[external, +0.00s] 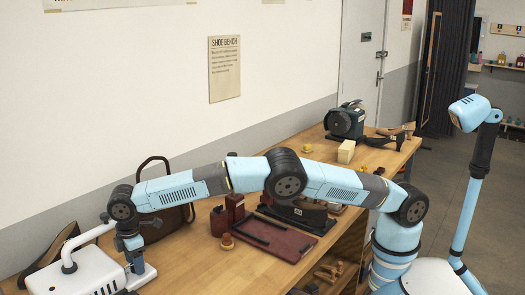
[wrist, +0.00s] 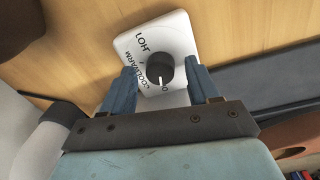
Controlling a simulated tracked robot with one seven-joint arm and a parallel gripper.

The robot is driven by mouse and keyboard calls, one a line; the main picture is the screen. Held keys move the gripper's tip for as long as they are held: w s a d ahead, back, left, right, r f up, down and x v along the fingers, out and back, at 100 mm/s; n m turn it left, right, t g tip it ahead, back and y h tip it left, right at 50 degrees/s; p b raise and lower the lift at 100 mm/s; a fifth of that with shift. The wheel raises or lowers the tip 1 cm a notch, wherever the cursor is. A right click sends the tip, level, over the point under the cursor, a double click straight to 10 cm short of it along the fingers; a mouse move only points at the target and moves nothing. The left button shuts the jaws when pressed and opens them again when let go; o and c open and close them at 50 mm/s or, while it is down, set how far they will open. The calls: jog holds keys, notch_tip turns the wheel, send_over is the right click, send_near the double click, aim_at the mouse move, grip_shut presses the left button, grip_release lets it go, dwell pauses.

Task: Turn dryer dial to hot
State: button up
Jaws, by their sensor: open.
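The dryer (external: 75,270) is a white unit with a curved white pipe at the lower left of the external view. In the wrist view its white dial panel (wrist: 181,35) carries the words HOT, WARM and COOL, plus a partly hidden label starting with O. The black round dial (wrist: 158,66) has a white pointer line aimed down in the picture, towards that O label and away from HOT. My gripper (wrist: 160,70) is open, with one blue finger on each side of the dial. I cannot tell whether the fingers touch it. In the external view my gripper (external: 136,262) points down over the dryer's right end.
A brown bag (external: 165,222) stands on the wooden bench close behind my gripper. A dark red tray (external: 290,249) and a red block holder (external: 222,220) lie to the right, under my arm. A teal machine (external: 345,122) stands at the far end.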

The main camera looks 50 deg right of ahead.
jog(key=shift+f, duration=0.25)
jog(key=shift+c, duration=0.2)
jog(key=c, duration=1)
